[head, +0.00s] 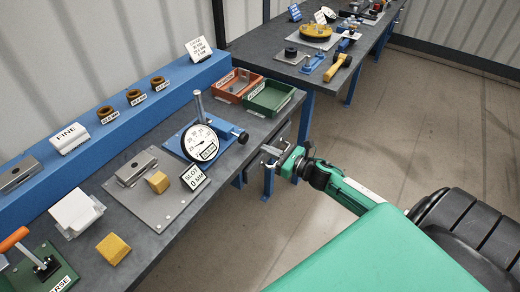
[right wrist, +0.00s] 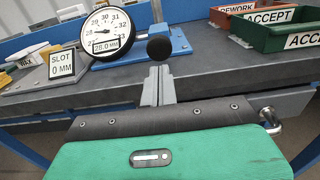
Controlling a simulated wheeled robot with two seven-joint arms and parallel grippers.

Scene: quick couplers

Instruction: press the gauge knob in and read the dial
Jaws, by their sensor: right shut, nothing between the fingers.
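The dial gauge (head: 203,145) has a round white face with a black rim and stands on a blue base (head: 176,141) with a metal post. Its black ball knob (head: 241,136) sticks out on the right. My right gripper (head: 267,151) is shut and empty, just off the bench edge, with its tips pointing at the knob; a small gap shows. In the right wrist view the fingertips (right wrist: 158,72) line up just below the knob (right wrist: 159,48). There the gauge face (right wrist: 107,32) shows numbers near 28 to 33 and a plate that seems to read 28.0 MM. My left gripper is out of view.
A SLOT 0 MM sign (head: 193,179) stands before the gauge. A red-brown rework tray (head: 238,84) and a green accept tray (head: 270,98) sit behind the knob. A grey plate (head: 155,205) with blocks lies left. Open floor lies right of the bench.

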